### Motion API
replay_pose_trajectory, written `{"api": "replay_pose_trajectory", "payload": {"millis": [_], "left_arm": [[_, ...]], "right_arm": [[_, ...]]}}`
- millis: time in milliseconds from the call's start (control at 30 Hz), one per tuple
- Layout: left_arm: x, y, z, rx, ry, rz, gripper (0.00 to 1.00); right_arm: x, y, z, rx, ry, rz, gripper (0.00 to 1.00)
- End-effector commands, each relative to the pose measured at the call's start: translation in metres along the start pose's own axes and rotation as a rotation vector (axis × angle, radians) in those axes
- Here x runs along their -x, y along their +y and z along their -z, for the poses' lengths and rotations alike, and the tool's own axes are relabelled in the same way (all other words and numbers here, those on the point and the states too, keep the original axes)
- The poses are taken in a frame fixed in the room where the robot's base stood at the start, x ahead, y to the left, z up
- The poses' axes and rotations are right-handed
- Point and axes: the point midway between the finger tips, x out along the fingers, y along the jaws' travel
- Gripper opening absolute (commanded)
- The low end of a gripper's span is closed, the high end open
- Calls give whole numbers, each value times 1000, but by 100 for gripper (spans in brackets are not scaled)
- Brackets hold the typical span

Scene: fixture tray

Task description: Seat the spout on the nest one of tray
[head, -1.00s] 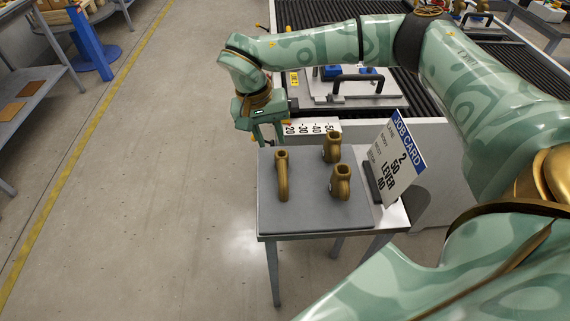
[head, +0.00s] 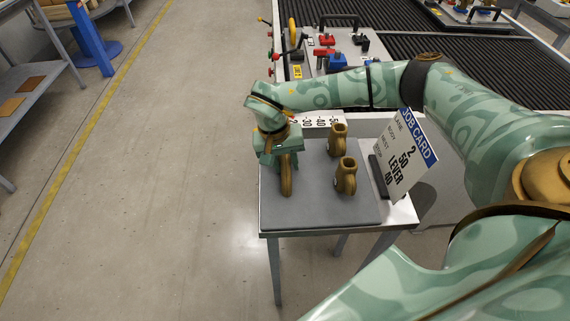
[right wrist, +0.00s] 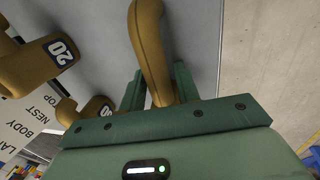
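A slim curved brass spout (head: 286,182) stands at the left of a grey mat on a small table. My right gripper (head: 280,160) is down over its upper part. In the right wrist view, the spout (right wrist: 152,45) runs between the two green fingers (right wrist: 160,90), close to both; whether they press on it I cannot tell. Two thicker brass parts with open tops stand to the right, one behind (head: 337,139) and one in front (head: 346,177). The fixture tray (head: 309,70) lies on the conveyor behind the arm, partly hidden by it. My left gripper is not in view.
A tilted job card (head: 408,157) stands at the table's right. A number strip (head: 322,120) is behind the mat. The tray carries red (head: 326,40) and blue clamps (head: 337,62) and a black handle (head: 340,20). The floor to the left is clear.

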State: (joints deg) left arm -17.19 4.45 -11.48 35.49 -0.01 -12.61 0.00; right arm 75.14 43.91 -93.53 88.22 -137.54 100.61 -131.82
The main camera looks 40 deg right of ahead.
Motion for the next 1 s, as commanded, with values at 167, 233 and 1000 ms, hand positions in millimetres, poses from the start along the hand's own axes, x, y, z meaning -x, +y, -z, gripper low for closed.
{"api": "replay_pose_trajectory", "payload": {"millis": [167, 233, 1000], "left_arm": [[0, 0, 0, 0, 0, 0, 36], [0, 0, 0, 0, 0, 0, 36], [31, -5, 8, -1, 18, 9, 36]], "right_arm": [[0, 0, 0, 0, 0, 0, 0], [1, 0, 0, -1, 1, 1, 0], [95, -6, -39, 4, 7, 5, 0]]}}
